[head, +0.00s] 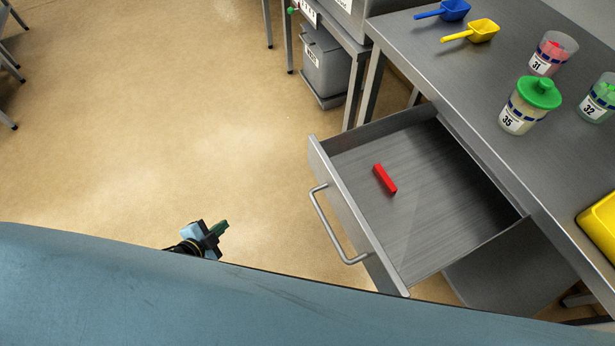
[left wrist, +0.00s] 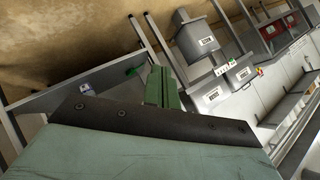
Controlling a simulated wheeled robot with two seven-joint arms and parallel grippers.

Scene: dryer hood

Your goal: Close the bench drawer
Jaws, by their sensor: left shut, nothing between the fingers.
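The bench drawer (head: 450,195) is pulled well out from under the steel bench (head: 425,75) in the head view. Its front panel faces left and carries a bar handle (head: 335,228). A red block-like item (head: 385,179) lies inside on the drawer floor. My left gripper (head: 220,228) is shut and empty, left of the drawer handle and clearly apart from it. Its green fingers (left wrist: 161,88) show together in the left wrist view. My right gripper is in neither view.
On the bench top are a blue scoop (head: 454,11), a yellow scoop (head: 480,31), a cup with a green lid (head: 522,110), other cups and a yellow tray (head: 602,222). A grey bin (head: 325,68) stands behind the drawer. The floor (head: 170,120) to the left is clear.

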